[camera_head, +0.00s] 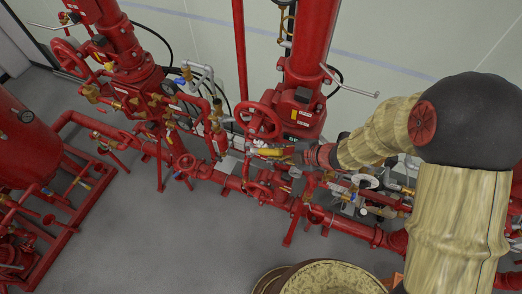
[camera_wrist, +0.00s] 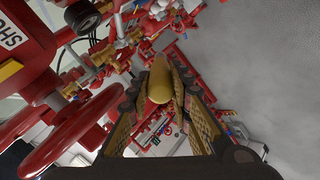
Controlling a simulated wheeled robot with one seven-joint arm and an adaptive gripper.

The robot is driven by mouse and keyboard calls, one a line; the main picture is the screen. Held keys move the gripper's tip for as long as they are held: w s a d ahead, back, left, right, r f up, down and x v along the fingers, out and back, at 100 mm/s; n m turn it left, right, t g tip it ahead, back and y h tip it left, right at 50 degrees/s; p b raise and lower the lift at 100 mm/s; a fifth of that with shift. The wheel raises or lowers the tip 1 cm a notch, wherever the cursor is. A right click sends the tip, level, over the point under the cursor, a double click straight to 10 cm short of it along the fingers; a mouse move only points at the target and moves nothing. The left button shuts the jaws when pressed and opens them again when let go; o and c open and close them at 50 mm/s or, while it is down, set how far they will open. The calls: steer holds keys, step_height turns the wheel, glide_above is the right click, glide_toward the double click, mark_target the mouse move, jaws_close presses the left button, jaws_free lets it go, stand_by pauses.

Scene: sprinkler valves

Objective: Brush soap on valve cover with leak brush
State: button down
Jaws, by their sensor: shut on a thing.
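My gripper (camera_head: 284,154) is shut on the leak brush (camera_wrist: 160,82), whose rounded yellow-tan handle lies between the two fingers in the wrist view. In the head view the brush shows as a small yellow shape (camera_head: 268,152) pointing left from the gripper; its bristles cannot be made out. The gripper is in front of and just below a red handwheel (camera_head: 258,121) on the middle riser. That riser's red valve body (camera_head: 304,112) carries a white label and stands behind the gripper. I cannot tell which part is the valve cover, nor any contact with the brush.
In the wrist view a large red handwheel (camera_wrist: 76,130) is close at left. Another red valve riser (camera_head: 137,84) with brass fittings stands left, and a red tank (camera_head: 25,140) far left. Red pipes (camera_head: 225,180) run low below the gripper. The grey floor (camera_head: 150,245) in front is open.

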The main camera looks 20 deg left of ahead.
steer(key=shift+s+a+r+p, duration=0.15)
steer(key=shift+s+r+p, duration=0.4)
steer(key=shift+s+r, duration=1.05)
